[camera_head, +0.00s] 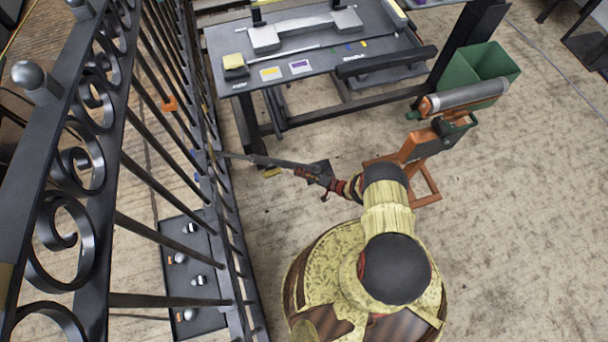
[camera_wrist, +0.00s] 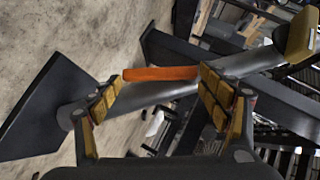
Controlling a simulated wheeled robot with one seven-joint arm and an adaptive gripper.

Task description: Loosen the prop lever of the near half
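The near half's prop is a grey tube (camera_head: 258,160) running from the black scroll gate (camera_head: 125,180) towards my gripper (camera_head: 318,180). In the wrist view the tube (camera_wrist: 245,64) crosses diagonally between and beyond my fingers, from a flat black plate (camera_wrist: 45,108) at left to a yellowish block (camera_wrist: 301,35) at upper right. An orange lever (camera_wrist: 160,74) lies along the tube, in the gap between my fingertips. My gripper (camera_wrist: 160,82) has its fingers wide apart. I cannot tell whether a fingertip touches the lever's ends.
A dark workbench (camera_head: 330,60) with parts stands behind. An orange stand (camera_head: 415,155) with a roller and a green bin (camera_head: 480,68) are at right. A dark tray (camera_head: 200,320) lies on the floor by the gate.

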